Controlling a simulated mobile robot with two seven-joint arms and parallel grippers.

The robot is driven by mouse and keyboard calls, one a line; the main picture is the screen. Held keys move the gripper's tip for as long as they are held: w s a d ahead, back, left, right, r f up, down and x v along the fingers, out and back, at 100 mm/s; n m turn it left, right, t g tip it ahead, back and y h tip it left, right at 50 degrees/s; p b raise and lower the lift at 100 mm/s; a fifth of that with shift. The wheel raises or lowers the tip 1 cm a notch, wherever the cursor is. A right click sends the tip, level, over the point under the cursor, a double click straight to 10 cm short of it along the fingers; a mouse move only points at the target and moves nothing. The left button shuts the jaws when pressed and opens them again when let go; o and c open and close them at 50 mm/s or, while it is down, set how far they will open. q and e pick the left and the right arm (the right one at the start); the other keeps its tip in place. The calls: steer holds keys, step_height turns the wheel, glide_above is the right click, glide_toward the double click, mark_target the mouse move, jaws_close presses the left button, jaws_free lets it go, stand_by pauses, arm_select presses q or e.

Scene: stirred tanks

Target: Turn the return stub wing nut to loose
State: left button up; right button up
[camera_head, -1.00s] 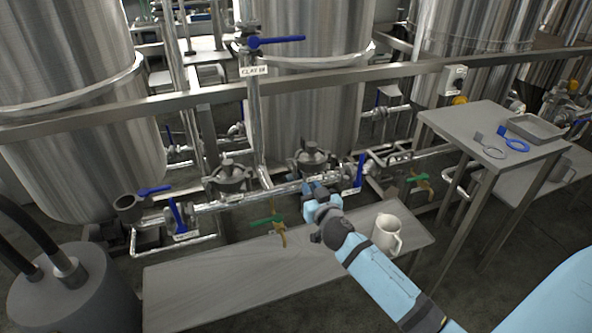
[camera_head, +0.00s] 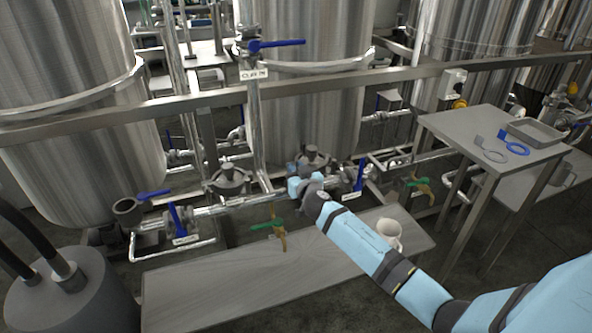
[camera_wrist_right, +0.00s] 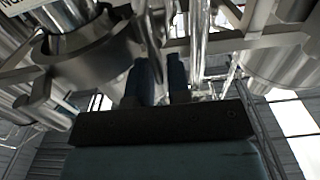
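My right gripper (camera_head: 293,172) reaches to the pipe run, beside the grey fitting with a round cap (camera_head: 312,158). In the right wrist view its two dark fingers (camera_wrist_right: 160,78) point up with a gap between them, and I see nothing held. A metal clamp ring with a protruding lug (camera_wrist_right: 85,55) is close to the left of the fingers there. I cannot make out the return stub wing nut for certain; the hand hides part of the pipe. My left gripper is not in view.
Blue-handled valves (camera_head: 359,176) and (camera_head: 178,221) flank the hand on the pipe. A low bench (camera_head: 220,285) holds a white mug (camera_head: 388,235) beside my forearm. A taller table (camera_head: 465,125) stands right.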

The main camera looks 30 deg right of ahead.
jaws_close()
steer(key=shift+a+n, duration=0.1)
steer(key=shift+n, duration=0.2)
steer(key=shift+w+a+f+n+b, duration=0.1)
steer(key=shift+a+f+n, duration=0.35)
steer(key=shift+n, duration=2.4)
steer(key=shift+w+a+f+n+b, duration=0.15)
steer(key=shift+a+f+n, duration=0.3)
steer(key=shift+n, duration=2.45)
steer(key=shift+w+a+f+n+b, duration=0.1)
steer(key=shift+a+f+n, duration=0.3)
steer(key=shift+n, duration=2.45)
steer(key=shift+f, duration=0.1)
steer(key=shift+o, duration=0.5)
jaws_free()
